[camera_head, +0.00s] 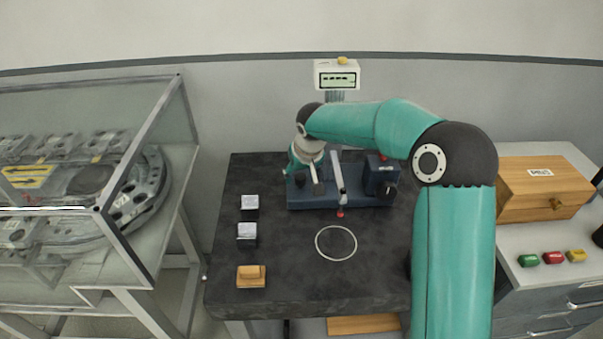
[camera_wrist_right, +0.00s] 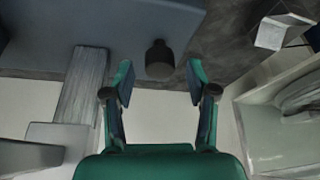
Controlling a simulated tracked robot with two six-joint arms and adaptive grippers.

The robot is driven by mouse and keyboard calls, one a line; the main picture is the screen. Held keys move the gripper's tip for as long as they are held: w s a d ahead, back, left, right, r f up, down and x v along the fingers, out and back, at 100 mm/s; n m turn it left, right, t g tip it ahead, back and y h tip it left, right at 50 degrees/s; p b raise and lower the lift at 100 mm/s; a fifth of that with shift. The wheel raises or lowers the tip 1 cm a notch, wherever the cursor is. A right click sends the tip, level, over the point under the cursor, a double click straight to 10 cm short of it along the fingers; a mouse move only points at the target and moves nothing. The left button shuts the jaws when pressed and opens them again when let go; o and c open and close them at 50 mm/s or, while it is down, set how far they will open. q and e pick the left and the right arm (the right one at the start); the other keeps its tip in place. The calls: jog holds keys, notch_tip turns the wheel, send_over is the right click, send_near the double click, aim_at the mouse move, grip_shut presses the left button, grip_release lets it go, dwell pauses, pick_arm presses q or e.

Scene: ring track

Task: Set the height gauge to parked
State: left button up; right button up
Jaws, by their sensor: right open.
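The height gauge has a blue base (camera_head: 345,200) at the back of the dark table. Its display head (camera_head: 337,75) stands above, partly behind my right arm. A pale bar with a red tip (camera_head: 340,185) slants forward over the base, and a blue block (camera_head: 380,175) sits at its right. My right gripper (camera_head: 300,170) is low over the base's left end, partly hidden by my wrist. In the wrist view its open fingers (camera_wrist_right: 160,78) stand either side of a dark knob (camera_wrist_right: 160,60), with no clear contact. My left gripper is not in view.
Two dark blocks with pale tops (camera_head: 248,232) and a wooden piece (camera_head: 251,276) line the table's left side. A white ring (camera_head: 336,243) marks the clear middle. A glass-cased ring track (camera_head: 90,180) is at left; a wooden box (camera_head: 540,190) stands on the right cabinet.

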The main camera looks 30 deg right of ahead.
jog(key=shift+w+f, duration=0.15)
jog(key=shift+f, duration=0.35)
grip_shut()
